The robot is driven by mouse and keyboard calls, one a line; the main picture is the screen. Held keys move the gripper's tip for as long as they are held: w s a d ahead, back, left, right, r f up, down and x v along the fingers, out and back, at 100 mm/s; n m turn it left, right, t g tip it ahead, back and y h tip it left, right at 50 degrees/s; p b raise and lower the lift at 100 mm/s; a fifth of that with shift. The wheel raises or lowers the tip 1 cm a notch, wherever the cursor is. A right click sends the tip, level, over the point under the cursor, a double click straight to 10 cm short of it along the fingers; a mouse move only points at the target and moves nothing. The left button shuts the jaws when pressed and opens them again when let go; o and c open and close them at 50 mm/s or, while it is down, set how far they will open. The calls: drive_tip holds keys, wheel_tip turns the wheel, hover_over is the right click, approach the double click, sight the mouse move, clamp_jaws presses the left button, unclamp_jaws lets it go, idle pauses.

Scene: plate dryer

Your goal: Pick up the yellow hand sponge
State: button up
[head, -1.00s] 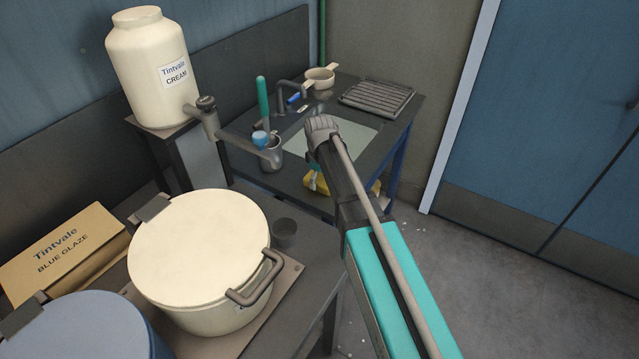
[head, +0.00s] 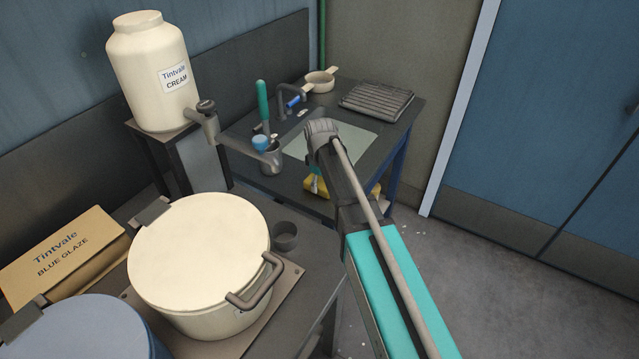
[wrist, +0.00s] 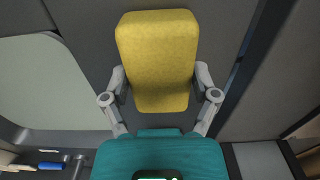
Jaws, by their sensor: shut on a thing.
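The yellow hand sponge (wrist: 157,55) is a rounded yellow block in the middle of the wrist view. My gripper (wrist: 158,85) has one grey finger against each side of the sponge's near half and is shut on it. In the head view the sponge (head: 317,189) shows only in part, low at the front of the sink bench, with my arm hiding much of it. I cannot tell whether the sponge touches the bench surface.
The pale sink basin (head: 345,140) lies behind my arm, with a ribbed rack (head: 377,101) at the back right. A grey cup with tools (head: 271,160) stands left of the basin. A large lidded cream pot (head: 198,250) fills the near bench. Floor at right is clear.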

drive_tip(key=shift+r+p, duration=1.4)
drive_tip(key=shift+r, duration=0.1)
drive_tip(key=s+d+r+p, duration=0.2)
drive_tip(key=s+r+p, duration=0.8)
drive_tip(key=s, duration=0.3)
drive_tip(key=shift+s+d, duration=0.35)
drive_tip(key=shift+s, duration=0.05)
drive_tip(key=shift+s+f, duration=0.1)
drive_tip(key=shift+s, duration=0.05)
